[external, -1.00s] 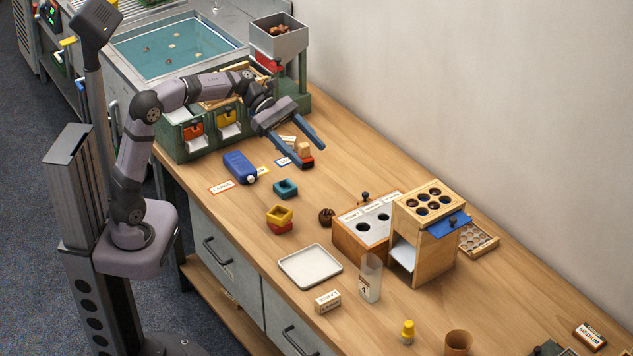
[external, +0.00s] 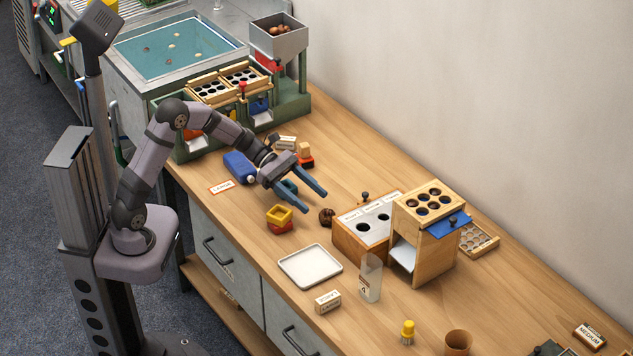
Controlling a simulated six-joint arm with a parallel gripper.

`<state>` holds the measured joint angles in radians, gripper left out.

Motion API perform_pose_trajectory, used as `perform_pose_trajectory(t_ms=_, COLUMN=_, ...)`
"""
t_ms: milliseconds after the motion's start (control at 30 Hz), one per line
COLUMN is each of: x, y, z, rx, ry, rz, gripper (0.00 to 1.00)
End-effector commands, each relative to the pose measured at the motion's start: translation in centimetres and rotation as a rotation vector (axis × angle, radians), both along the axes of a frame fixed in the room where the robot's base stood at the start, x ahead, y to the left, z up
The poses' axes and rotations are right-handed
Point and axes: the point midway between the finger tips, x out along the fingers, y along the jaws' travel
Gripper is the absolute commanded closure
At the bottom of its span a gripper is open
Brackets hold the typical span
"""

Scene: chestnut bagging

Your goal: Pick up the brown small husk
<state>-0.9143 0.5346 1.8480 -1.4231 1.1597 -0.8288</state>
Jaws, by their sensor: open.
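The small brown husk (external: 326,217) lies on the wooden table, just left of the wooden box with round holes. It is dark brown and rounded. My gripper (external: 311,202) is open, with its two blue fingers spread above the table. The fingers point toward the husk and end a little up and left of it in the picture. Nothing shows between the fingers. Whether a fingertip is level with the husk cannot be told from this view.
The wooden box with holes (external: 345,232) and a taller wooden dispenser (external: 430,255) stand right of the husk. Bare table lies below the husk.

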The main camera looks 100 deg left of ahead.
Motion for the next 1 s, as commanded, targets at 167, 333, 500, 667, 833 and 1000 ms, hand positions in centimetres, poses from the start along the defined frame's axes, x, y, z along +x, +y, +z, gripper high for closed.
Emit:
perform_pose_trajectory(t_ms=167, x=0.0, y=0.0, z=-0.8, rx=0.001, ry=0.000, rz=0.000, gripper=0.42)
perform_pose_trajectory(t_ms=333, x=0.7, y=-0.4, z=-1.1, rx=0.000, ry=-0.001, rz=-0.002, gripper=0.42)
perform_pose_trajectory(t_ms=500, x=1.7, y=-0.9, z=-1.6, rx=0.000, ry=0.000, rz=-0.001, gripper=0.42)
perform_pose_trajectory(t_ms=667, x=1.9, y=-0.9, z=-1.6, rx=0.001, ry=0.000, rz=0.000, gripper=0.42)
perform_pose_trajectory(t_ms=833, x=3.3, y=-1.6, z=-2.4, rx=-0.001, ry=0.001, rz=-0.004, gripper=0.42)
perform_pose_trajectory(t_ms=1000, x=5.1, y=-2.4, z=-3.2, rx=-0.001, ry=0.000, rz=-0.004, gripper=0.42)
